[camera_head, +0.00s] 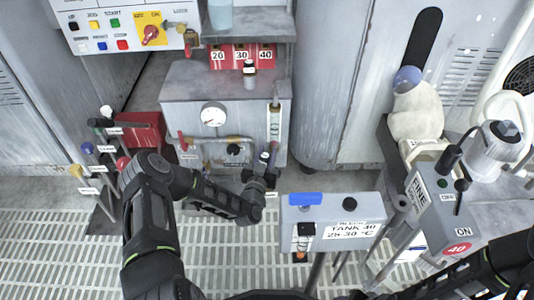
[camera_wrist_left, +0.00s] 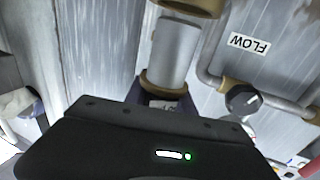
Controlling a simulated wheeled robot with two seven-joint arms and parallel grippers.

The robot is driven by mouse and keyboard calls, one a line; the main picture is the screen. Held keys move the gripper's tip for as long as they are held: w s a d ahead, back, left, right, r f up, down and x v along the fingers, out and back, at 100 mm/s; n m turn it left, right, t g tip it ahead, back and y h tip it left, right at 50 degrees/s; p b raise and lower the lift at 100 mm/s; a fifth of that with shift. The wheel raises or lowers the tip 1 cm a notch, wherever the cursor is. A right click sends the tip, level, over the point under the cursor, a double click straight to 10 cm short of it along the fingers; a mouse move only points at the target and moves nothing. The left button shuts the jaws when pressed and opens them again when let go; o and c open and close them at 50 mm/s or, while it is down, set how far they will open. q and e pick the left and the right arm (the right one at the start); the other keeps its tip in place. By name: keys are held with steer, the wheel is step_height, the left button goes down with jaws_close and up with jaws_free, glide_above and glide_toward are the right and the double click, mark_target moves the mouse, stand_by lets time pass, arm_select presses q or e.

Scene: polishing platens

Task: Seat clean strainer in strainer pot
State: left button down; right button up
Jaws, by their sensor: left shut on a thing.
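My left gripper (camera_head: 260,180) is low in front of the grey cabinet, at the lower right of its front pipework. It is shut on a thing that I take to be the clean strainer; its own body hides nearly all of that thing. In the left wrist view, a grey cylinder with brass collars (camera_wrist_left: 175,50), which looks like the strainer pot, stands straight ahead of the black gripper body (camera_wrist_left: 150,140). I cannot tell whether the held thing touches it or sits inside it. My right gripper is out of view.
The grey cabinet (camera_head: 185,97) carries a round gauge (camera_head: 213,115), brass piping and a flow tube (camera_head: 274,122). A black knob (camera_wrist_left: 242,99) and FLOW label (camera_wrist_left: 249,43) are beside the cylinder. The tank box (camera_head: 340,207) stands close on the right. Slatted floor (camera_head: 60,240) is open at left.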

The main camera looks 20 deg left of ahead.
arm_select(q)
steer(key=shift+f+b, duration=1.5)
steer(key=shift+f, duration=0.3)
steer(key=shift+f+b, duration=0.9)
steer(key=shift+f, duration=0.45)
steer(key=c, duration=1)
jaws_free()
steer(key=shift+o, duration=0.2)
steer(key=s+d+p, duration=0.1)
steer(key=s+p, duration=0.2)
steer(key=s, duration=0.4)
steer(key=shift+s+d, duration=0.2)
steer(key=shift+s, duration=0.15)
